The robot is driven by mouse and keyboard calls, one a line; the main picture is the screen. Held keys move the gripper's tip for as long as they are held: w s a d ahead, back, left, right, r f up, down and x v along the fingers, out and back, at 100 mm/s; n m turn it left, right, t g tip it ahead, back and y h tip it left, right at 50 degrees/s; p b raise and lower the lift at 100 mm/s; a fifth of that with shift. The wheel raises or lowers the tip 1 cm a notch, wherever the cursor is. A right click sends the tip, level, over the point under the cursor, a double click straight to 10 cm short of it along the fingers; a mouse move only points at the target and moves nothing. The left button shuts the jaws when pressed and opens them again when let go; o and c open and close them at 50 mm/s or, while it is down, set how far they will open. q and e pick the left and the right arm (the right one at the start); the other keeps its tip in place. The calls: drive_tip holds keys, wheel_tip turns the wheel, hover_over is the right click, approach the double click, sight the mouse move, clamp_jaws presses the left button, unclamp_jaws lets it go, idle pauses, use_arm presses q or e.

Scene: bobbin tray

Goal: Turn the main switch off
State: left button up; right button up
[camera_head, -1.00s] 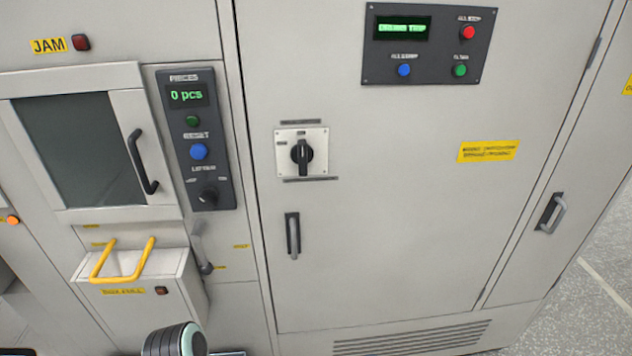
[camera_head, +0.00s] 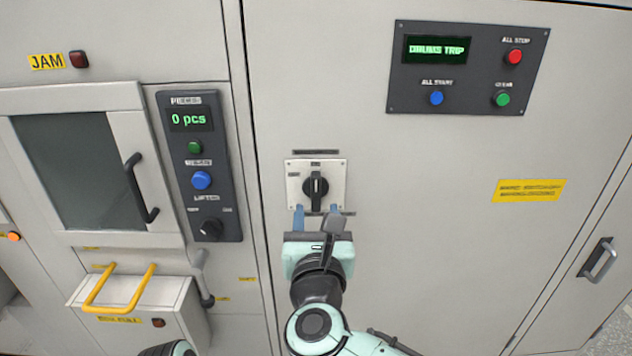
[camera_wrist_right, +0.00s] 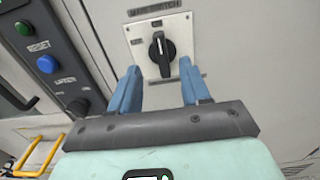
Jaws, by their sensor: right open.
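The main switch (camera_head: 316,187) is a black rotary handle on a pale square plate on the grey cabinet door. Its handle stands upright. It also shows in the right wrist view (camera_wrist_right: 161,55), ahead of and between the fingers. My right gripper (camera_head: 317,212) is open and empty, with its two blue fingers just below the switch handle in the head view. In the right wrist view the fingers (camera_wrist_right: 160,88) stand apart, one to each side below the handle. I cannot tell whether they touch the plate. The cabinet handle below the switch is hidden behind my right arm. My left gripper is not in view.
A dark panel (camera_head: 403,67) with "DRUMS TRIP" display and several buttons is at upper right. A control strip (camera_head: 214,165) with buttons and a knob is left of the switch. A yellow-handled bin (camera_head: 125,290) is at lower left.

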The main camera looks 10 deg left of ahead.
sight(316, 185)
drive_tip(key=w+p, duration=0.1)
drive_tip(key=w, duration=0.2)
drive_tip(key=w+a+p, duration=0.1)
drive_tip(key=w, duration=0.2)
drive_tip(key=w+a+p, duration=0.1)
drive_tip(key=w, duration=0.3)
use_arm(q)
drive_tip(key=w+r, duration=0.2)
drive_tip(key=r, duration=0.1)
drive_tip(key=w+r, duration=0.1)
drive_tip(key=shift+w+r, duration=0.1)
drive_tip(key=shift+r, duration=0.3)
use_arm(e)
clamp_jaws()
